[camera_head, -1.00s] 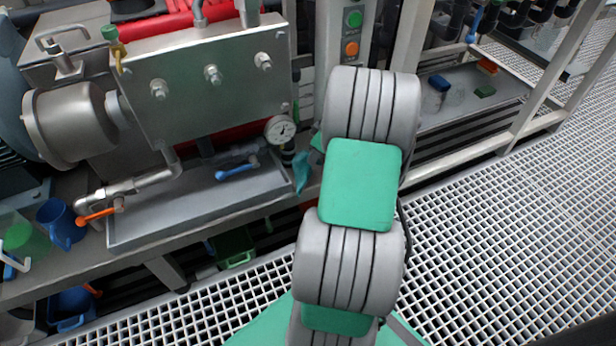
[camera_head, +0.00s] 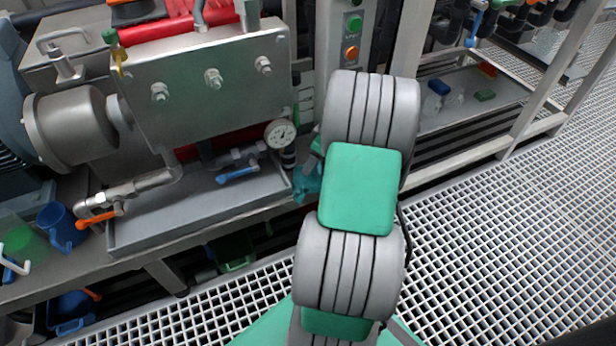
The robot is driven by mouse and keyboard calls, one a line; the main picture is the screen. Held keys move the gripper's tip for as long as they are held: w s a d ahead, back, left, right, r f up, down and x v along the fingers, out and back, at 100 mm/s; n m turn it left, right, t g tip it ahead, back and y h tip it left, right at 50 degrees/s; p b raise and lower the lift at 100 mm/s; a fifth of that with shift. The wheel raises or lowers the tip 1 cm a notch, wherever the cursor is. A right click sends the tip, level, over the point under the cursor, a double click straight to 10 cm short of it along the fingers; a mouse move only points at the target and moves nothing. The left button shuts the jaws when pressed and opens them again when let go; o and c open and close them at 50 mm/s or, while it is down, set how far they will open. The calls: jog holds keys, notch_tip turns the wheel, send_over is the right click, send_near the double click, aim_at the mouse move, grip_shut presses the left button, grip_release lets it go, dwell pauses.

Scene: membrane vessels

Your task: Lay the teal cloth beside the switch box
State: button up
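The teal cloth (camera_head: 307,181) shows as a crumpled patch at the front edge of the bench, just left of my arm and below the pressure gauge. Part of it is hidden behind my arm, and I cannot tell whether it rests on the bench or hangs from my gripper. The switch box (camera_head: 352,32), a grey upright box with a green and an orange button, stands at the back, behind and above my arm. My gripper is mostly hidden behind my own arm at the cloth's right side, so its fingers cannot be made out.
A steel pump unit (camera_head: 205,92) with a gauge (camera_head: 280,133) stands over a grey tray (camera_head: 205,210) on the left. A blue jug (camera_head: 60,226) stands at far left. Grating floor lies in front.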

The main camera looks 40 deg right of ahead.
jog(key=p+v, duration=0.3)
jog(key=v, duration=0.4)
jog(key=shift+s+r, duration=0.15)
jog(key=shift+r, duration=0.2)
jog(key=a+r+m+p, duration=0.1)
jog(key=a+r+p, duration=1.1)
jog(key=r, duration=0.4)
jog(key=a+r+m+p, duration=0.1)
jog(key=a+r+p, duration=1.15)
jog(key=r, duration=0.45)
jog(key=s+a+r+m+h+p, duration=0.1)
jog(key=s+a+r+p, duration=0.6)
jog(key=a+r+p, duration=0.1)
jog(key=shift+g, duration=0.3)
jog(key=shift+c, duration=0.6)
